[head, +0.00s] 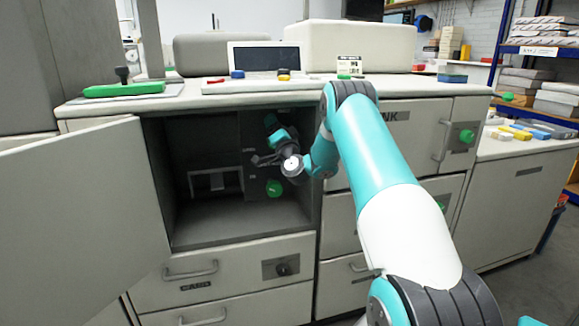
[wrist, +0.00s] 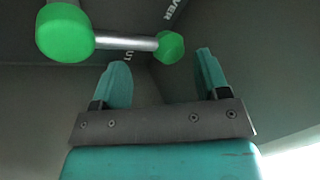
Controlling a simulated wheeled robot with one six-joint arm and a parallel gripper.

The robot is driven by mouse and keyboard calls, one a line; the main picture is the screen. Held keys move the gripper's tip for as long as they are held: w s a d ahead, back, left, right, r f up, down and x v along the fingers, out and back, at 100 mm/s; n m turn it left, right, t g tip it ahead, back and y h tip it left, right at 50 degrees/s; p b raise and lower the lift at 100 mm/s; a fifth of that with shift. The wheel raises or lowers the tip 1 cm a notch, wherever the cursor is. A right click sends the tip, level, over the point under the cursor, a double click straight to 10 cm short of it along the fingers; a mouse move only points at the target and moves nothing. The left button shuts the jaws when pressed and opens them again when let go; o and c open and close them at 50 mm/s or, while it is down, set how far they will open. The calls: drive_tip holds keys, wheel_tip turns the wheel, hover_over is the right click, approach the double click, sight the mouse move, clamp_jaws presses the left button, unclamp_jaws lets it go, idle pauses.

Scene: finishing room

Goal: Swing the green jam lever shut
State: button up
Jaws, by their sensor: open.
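The green jam lever shows in the wrist view as a silver rod (wrist: 126,43) with a large green knob (wrist: 65,33) at one end and a smaller green piece (wrist: 171,47) at the other. Its small green end appears between and beyond the fingertips of my gripper (wrist: 160,72), which is open with nothing between its fingers. I cannot tell if a finger touches it. In the head view my gripper (head: 258,160) is inside the open cabinet bay, and a green knob (head: 274,188) shows just below it. The wrist partly hides the panel there.
The cabinet door (head: 82,215) stands wide open on the left. The bay floor (head: 235,221) is clear. A framed opening (head: 215,181) is in the back wall. Drawers lie below, and another green knob (head: 466,136) is on the right cabinet. Small items line the worktop (head: 205,95).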

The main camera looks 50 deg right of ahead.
drive_tip(key=b+v, duration=1.4)
drive_tip(key=b, duration=0.4)
drive_tip(key=shift+f+b, duration=0.2)
drive_tip(key=shift+b, duration=0.1)
drive_tip(key=shift+s, duration=0.1)
